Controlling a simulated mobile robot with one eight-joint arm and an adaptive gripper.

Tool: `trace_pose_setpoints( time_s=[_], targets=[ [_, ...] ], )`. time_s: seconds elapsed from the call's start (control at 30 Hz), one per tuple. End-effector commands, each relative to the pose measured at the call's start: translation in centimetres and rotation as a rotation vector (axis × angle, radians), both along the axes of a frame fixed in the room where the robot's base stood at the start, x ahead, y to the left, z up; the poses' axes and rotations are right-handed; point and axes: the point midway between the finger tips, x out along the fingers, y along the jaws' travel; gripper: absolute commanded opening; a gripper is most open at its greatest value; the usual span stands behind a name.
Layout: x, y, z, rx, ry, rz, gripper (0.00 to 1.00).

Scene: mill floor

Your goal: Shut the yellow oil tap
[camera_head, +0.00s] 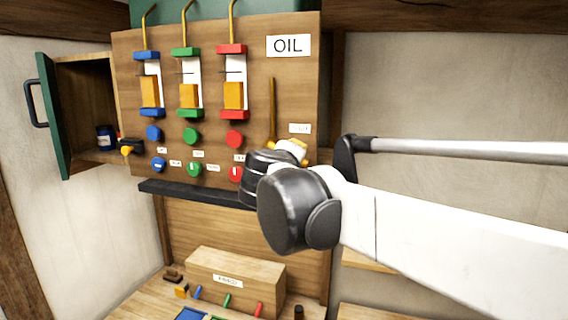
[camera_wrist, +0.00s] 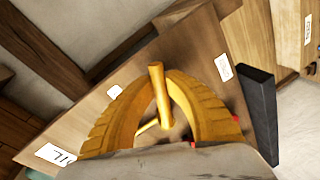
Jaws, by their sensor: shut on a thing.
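The yellow oil tap (camera_wrist: 157,85) shows in the wrist view as a yellow bar between my fingers, with a thinner yellow piece beside its lower end. My gripper (camera_wrist: 160,76) is shut on it, one ribbed yellow finger on each side. In the head view my gripper (camera_head: 292,148) is at the lower right of the wooden oil board (camera_head: 208,68). My wrist and arm hide most of the tap there. A thin yellow pipe (camera_head: 272,105) runs down the board to that spot.
The board carries blue, green and red gauges and knobs, with a black ledge (camera_head: 200,194) below. A wooden box (camera_head: 235,283) and small coloured parts lie on the bench below.

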Motion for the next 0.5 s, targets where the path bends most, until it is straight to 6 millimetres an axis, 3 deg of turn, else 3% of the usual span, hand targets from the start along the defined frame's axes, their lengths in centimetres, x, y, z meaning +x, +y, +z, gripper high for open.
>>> trace_pose_setpoints(
  time_s=[0.5],
  targets=[
    [-0.2,-0.4,2.3,-0.329,0.12,0.002,0.0]
  ],
)
